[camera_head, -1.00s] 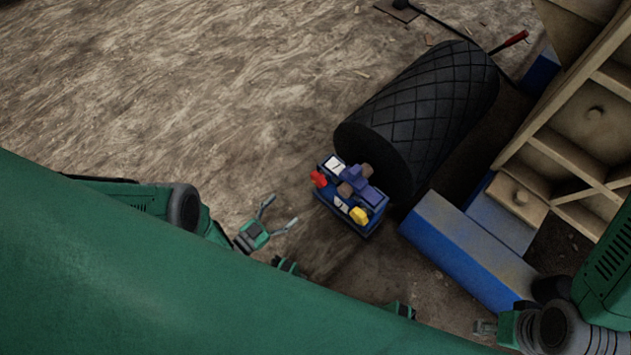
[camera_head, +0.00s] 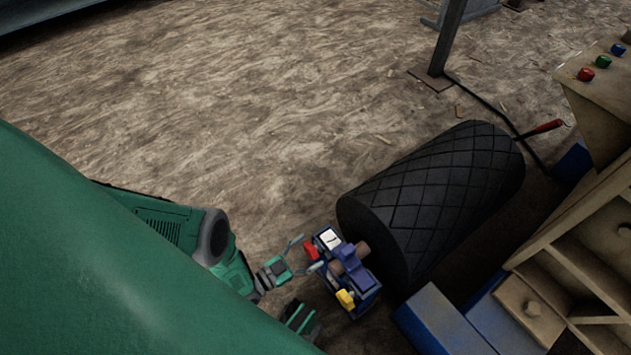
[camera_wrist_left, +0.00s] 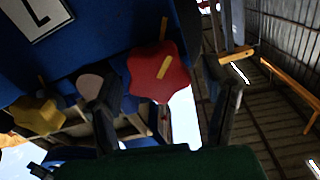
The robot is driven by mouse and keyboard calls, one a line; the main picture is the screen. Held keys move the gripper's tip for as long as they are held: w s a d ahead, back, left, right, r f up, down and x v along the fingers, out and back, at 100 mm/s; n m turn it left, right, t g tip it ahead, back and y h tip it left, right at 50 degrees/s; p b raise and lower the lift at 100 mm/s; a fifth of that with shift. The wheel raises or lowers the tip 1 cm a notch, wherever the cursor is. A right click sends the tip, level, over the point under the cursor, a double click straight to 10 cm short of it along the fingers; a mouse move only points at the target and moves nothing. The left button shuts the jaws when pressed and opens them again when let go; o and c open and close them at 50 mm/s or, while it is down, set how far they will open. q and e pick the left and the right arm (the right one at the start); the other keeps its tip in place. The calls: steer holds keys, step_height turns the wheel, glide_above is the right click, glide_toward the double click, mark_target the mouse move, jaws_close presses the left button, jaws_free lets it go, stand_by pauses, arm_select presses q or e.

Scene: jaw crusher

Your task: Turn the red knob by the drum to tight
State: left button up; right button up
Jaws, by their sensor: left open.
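The red knob (camera_head: 310,250) sits on the left side of a blue housing (camera_head: 352,262) at the near end of the black drum (camera_head: 430,200). My left gripper (camera_head: 302,256) is open, with its two fingers reaching toward the knob. In the left wrist view the red lobed knob (camera_wrist_left: 150,80) shows between the open fingers (camera_wrist_left: 165,75), with no clear contact. It carries a slanted yellow stripe, and a yellow mark stands on the housing above it. The white plate (camera_wrist_left: 38,14) reads "L".
A yellow knob (camera_head: 345,299) sits on the same housing. Blue blocks (camera_head: 435,318) and a wooden frame (camera_head: 575,265) stand to the right. A red-handled lever (camera_head: 545,128) is behind the drum. The ground left of the drum is clear.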

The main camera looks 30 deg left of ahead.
arm_select(q)
steer(key=shift+d+r, duration=0.1)
steer(key=shift+d, duration=0.1)
steer(key=shift+a, duration=0.15)
steer(key=c, duration=1.2)
steer(key=shift+o, duration=0.2)
steer(key=shift+a, duration=0.1)
steer(key=shift+n, duration=1.5)
arm_select(e)
steer(key=shift+d+f, duration=0.1)
steer(key=shift+d, duration=0.1)
steer(key=shift+a, duration=0.1)
arm_select(q)
steer(key=o, duration=1.2)
steer(key=shift+c, duration=0.2)
steer(key=v, duration=1.2)
arm_select(e)
steer(key=shift+s, duration=0.1)
